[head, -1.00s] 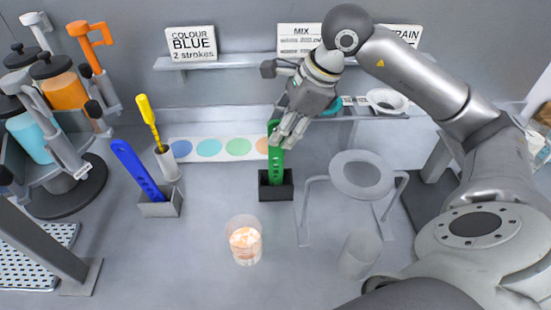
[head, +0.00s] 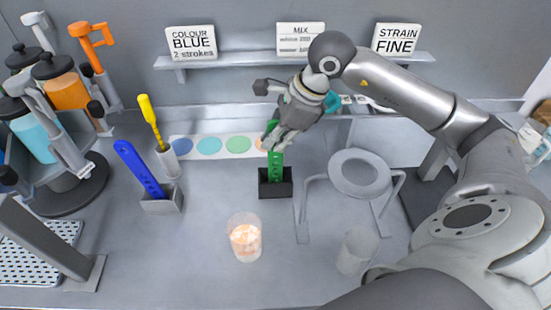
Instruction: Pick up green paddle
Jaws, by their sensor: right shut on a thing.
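The green paddle (head: 275,165) stands upright in a small black holder (head: 276,190) at the centre of the table. My right gripper (head: 275,142) is shut on the paddle's upper part. The gripper hides some of the handle, and the top of the paddle shows just above it. The paddle's lower end is inside the holder or hidden by its wall. My left gripper is out of view.
A blue paddle (head: 138,168) leans in a grey holder (head: 162,204) on the left, near a yellow-handled tool (head: 150,118). A cup with pale orange contents (head: 245,240) stands in front. A ring stand (head: 360,174) and clear cup (head: 357,250) are at right.

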